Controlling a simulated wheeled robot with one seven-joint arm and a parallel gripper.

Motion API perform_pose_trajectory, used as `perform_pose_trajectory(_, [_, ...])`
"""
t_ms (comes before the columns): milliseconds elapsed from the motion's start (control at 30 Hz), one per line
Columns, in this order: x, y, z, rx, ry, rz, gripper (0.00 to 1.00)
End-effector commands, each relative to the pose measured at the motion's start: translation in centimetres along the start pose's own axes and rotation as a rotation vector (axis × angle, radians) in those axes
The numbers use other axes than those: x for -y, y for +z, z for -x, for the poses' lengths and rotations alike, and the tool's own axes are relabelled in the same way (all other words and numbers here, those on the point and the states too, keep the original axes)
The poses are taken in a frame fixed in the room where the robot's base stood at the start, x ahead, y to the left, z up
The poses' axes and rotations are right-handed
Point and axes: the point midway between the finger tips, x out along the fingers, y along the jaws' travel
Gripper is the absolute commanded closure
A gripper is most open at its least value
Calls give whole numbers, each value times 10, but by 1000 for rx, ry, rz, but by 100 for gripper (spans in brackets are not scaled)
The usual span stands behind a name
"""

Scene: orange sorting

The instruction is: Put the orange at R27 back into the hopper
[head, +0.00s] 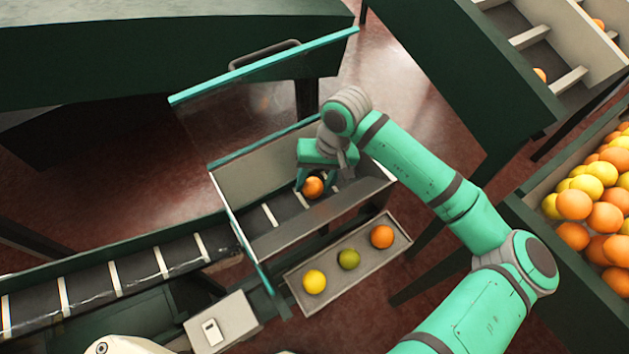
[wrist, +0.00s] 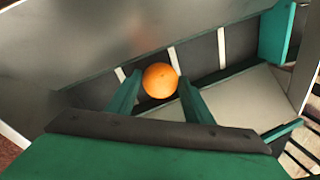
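An orange (head: 313,187) sits low in the open-lidded box, over the slatted belt; it also shows in the wrist view (wrist: 160,80). No R27 marking is legible. My gripper (head: 315,182) reaches down into the box from above. In the wrist view its two green fingers (wrist: 160,86) flank the orange, with both tips against its sides. I cannot tell whether the orange still touches the belt. A large bin (head: 522,210) piled with oranges and yellow fruit stands at the right; no label shows whether it is the hopper.
The clear, teal-edged lid (head: 262,62) stands raised behind the box. A grey tray (head: 392,252) in front holds a yellow, a greenish and an orange fruit. The belt (head: 85,287) runs out to the left, empty. Divided lanes (head: 527,37) with a few oranges are at top right.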

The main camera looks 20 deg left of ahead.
Motion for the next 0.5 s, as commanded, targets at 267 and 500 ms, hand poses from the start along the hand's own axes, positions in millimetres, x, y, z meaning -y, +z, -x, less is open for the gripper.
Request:
perform_pose_trajectory(267, [0, 0, 0, 0, 1, -1, 40])
perform_pose_trajectory(500, [0, -1, 21, -2, 3, 0, 40])
